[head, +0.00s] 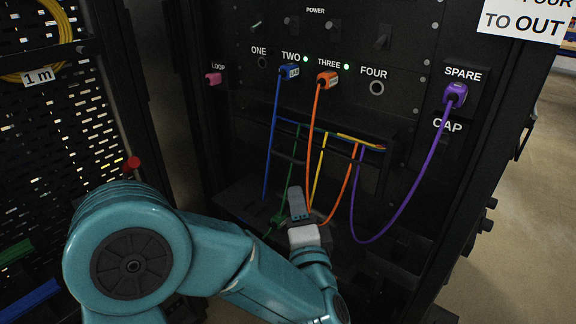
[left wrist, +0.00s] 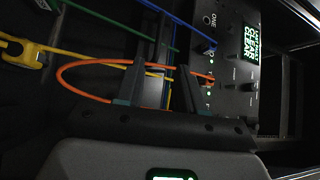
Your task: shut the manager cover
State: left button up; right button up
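The cable manager (head: 375,168) is a dark horizontal bar under the row of ports, with blue, green, yellow and orange cables running into it. Its channel looks uncovered, with cables showing along it. A dark flat panel (head: 237,199) lies lower, behind my arm; I cannot tell whether it is the cover. My left gripper (head: 297,205) is below the manager, close to the hanging orange and yellow cables. In the left wrist view its two fingers (left wrist: 158,88) are apart, with a dark strip between them and an orange cable passing close by. My right gripper is not in view.
A purple cable (head: 408,205) hangs in a loop from the SPARE port on the right. An orange plug (head: 327,79) sits at port THREE and a blue plug (head: 289,71) at TWO. A perforated panel with coiled yellow cable (head: 62,25) stands left. Open floor lies right.

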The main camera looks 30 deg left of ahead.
pick_arm(q)
jog(key=b, duration=0.1)
send_near(291, 154)
jog(key=a+r, duration=0.1)
jog(key=w+a, duration=0.1)
jog(key=w+a+r, duration=0.1)
jog(key=a, duration=0.1)
jog(key=shift+w+r, duration=0.25)
jog(key=shift+r, duration=0.05)
jog(key=shift+d, duration=0.1)
grip_shut()
